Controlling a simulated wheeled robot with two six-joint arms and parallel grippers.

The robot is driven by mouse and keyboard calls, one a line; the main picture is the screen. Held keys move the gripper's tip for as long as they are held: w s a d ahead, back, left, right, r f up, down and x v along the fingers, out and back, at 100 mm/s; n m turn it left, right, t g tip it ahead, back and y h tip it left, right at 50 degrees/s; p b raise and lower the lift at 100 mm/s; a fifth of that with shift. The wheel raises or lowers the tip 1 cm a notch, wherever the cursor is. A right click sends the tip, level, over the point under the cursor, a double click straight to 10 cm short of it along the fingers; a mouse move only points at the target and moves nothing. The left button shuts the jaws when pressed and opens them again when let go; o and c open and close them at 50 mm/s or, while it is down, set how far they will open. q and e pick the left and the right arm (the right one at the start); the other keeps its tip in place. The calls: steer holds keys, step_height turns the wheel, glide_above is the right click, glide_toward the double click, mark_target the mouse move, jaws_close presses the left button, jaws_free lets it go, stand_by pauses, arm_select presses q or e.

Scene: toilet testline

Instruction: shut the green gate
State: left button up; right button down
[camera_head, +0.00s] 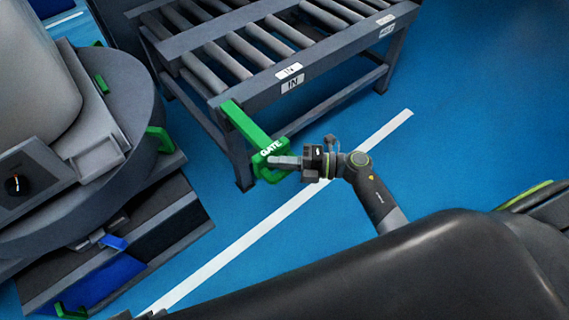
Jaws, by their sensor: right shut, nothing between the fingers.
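The green gate (243,122) is a green bar marked "GATE" at the front left corner of the roller conveyor (240,55). It sticks out from the conveyor's end towards me, with a green loop-shaped end. My right gripper (276,160) is shut, with its fingers at the loop end of the gate. The fingers overlap the loop in the picture; I cannot tell whether they touch it or pass inside it. My left gripper is not in view.
A round dark turntable (135,95) with green brackets and a grey machine on it stands at the left. Blue floor with a white line (240,245) lies between it and my body. Open floor extends to the right of the conveyor.

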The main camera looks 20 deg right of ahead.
mark_target(243, 124)
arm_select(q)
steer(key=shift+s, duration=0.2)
